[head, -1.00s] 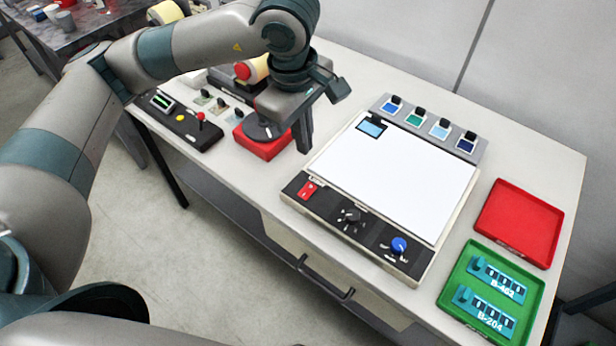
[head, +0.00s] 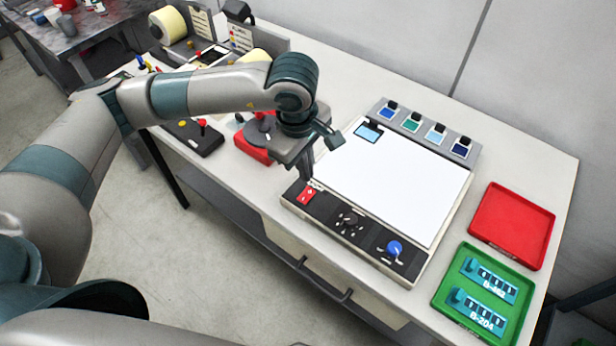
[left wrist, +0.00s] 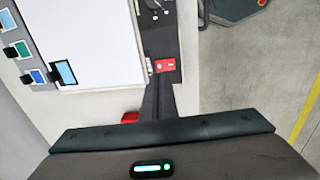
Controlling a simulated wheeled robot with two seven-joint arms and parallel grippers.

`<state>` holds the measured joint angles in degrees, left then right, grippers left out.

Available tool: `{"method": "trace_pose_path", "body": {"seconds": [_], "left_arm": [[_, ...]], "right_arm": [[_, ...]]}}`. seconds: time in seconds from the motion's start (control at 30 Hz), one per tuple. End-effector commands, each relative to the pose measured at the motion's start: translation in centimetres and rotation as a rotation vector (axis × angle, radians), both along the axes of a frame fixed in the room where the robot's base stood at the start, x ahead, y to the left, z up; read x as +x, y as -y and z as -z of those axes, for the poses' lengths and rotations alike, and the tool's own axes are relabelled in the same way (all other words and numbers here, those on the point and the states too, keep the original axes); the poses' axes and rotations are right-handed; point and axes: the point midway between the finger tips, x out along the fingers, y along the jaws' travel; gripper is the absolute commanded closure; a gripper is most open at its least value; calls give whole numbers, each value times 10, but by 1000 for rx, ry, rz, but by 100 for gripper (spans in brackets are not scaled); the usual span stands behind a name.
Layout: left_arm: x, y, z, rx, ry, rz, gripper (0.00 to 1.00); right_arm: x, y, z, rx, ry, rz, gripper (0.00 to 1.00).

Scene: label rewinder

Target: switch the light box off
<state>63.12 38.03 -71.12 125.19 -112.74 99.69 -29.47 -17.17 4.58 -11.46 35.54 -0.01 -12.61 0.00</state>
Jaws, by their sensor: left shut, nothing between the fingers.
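The light box stands on the table with a bright white panel (head: 395,190) and a dark control strip along its front edge. A red rocker switch (head: 306,194) sits at the strip's left end, and it also shows in the left wrist view (left wrist: 165,65). A black knob (head: 349,220) and a blue knob (head: 394,248) are further right on the strip. My left gripper (head: 307,178) is shut and empty, pointing down, with its tips right by the red switch. Whether they touch it I cannot tell. My right gripper is not in view.
A red tray (head: 513,226) and a green tray (head: 440,300) with two teal labelled pieces lie at the right. Several colour swatches on a grey holder (head: 425,128) stand behind the panel. A red block (head: 252,146) and a small control box (head: 205,140) are to the left.

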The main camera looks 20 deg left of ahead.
Motion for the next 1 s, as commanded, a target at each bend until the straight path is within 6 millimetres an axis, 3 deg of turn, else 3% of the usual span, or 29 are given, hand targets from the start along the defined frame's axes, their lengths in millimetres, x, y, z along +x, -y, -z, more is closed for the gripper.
{"method": "trace_pose_path", "body": {"seconds": [0.2,0.4,1.0], "left_arm": [[3,1,33,0,-4,-3,100],[7,2,55,0,-2,-3,100],[8,3,67,0,0,-1,100]], "right_arm": [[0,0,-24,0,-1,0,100],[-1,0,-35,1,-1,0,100],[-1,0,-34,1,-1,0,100]]}}
